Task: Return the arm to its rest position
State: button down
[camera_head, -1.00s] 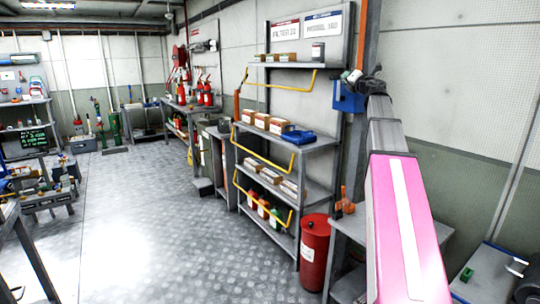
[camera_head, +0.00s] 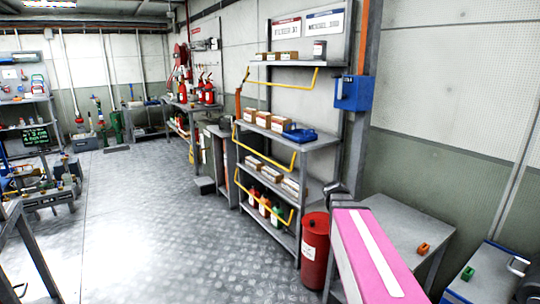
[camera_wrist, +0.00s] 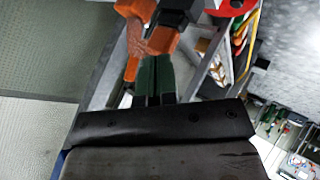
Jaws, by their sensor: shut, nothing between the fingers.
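My arm shows in the head view as a pink link with a white stripe (camera_head: 372,250), rising from the lower right. Its dark far joint (camera_head: 336,194) stands in front of the shelf's right side and the grey table. I cannot make out the gripper's fingers in the head view. In the wrist view, my gripper (camera_wrist: 156,70) shows as dark green and black fingers lying close together, shut and empty. Orange and black parts (camera_wrist: 135,40) show around its tips; I cannot tell what they belong to.
A red drum (camera_head: 314,250) stands left of my arm, beside the shelf unit (camera_head: 322,142) with yellow rails. A grey table (camera_head: 400,222) with an orange item (camera_head: 423,248) is to the right. A blue box (camera_head: 355,92) hangs on the post. The floor (camera_head: 150,220) at left is open.

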jog(key=s+a+f+m+g+y, duration=0.2)
jog(key=s+a+f+g, duration=0.2)
jog(key=s+f, duration=0.3)
jog(key=s+a+f+m+g+y, duration=0.2)
jog(key=s+a+f+g, duration=0.2)
jog(key=s, duration=0.9)
notch_tip(320, 180, down, 5)
jog(key=a, duration=0.3)
jog(key=shift+s+r+y, duration=0.2)
jog(key=shift+s+y, duration=0.1)
jog(key=shift+s, duration=0.05)
